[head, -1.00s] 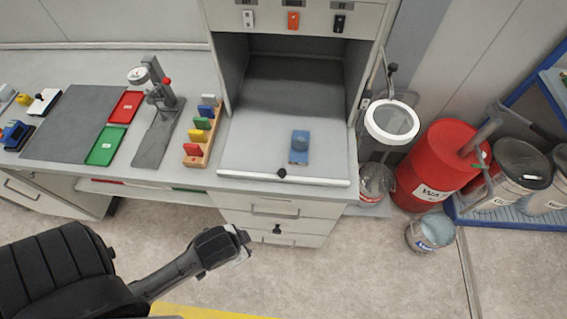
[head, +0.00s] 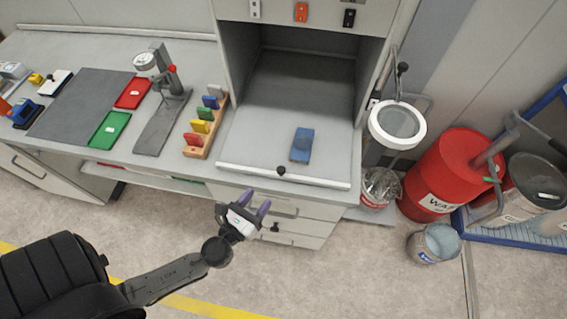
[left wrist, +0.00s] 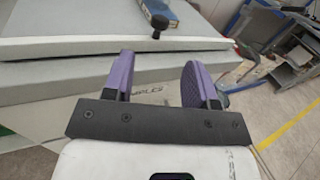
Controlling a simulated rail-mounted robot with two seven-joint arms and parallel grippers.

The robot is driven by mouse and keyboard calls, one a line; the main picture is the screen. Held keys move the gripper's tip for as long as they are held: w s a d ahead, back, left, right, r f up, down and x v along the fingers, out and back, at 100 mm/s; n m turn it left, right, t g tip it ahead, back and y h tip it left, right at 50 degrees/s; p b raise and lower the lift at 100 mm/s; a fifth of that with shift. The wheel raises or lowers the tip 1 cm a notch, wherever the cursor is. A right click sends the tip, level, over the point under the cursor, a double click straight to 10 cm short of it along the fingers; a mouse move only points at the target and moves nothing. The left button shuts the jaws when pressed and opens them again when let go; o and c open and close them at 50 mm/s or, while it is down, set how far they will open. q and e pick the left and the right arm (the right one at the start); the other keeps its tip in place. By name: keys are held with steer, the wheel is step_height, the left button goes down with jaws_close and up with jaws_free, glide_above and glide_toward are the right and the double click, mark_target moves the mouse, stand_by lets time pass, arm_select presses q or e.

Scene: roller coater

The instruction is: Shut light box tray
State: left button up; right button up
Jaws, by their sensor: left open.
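The light box (head: 305,62) is a grey cabinet with an open front. Its light grey tray (head: 245,150) is pulled out toward me, with a white front edge and a black knob (head: 281,171) at the middle of it. A blue block (head: 302,145) lies on the tray. My left gripper (head: 256,205) is open and empty in front of the drawers, below and left of the knob. In the left wrist view, the purple fingers (left wrist: 160,82) are apart, with the knob (left wrist: 159,22) beyond and above them, not touched. My right gripper is not in view.
A rack of coloured cards (head: 206,125) stands just left of the tray. Drawers (head: 285,215) are below it. A round-framed lens (head: 397,123), a red barrel (head: 450,170) and a bucket (head: 435,243) are to the right. The floor before the drawers is clear.

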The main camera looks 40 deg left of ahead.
mark_target(284, 165)
arm_select(q)
steer(key=shift+m, duration=0.5)
steer(key=w, duration=0.4)
steer(key=w+a+p, duration=0.1)
steer(key=w, duration=0.4)
steer(key=w+a+p, duration=0.1)
steer(key=w, duration=0.3)
steer(key=shift+w, duration=0.4)
steer(key=shift+c, duration=0.5)
jaws_close()
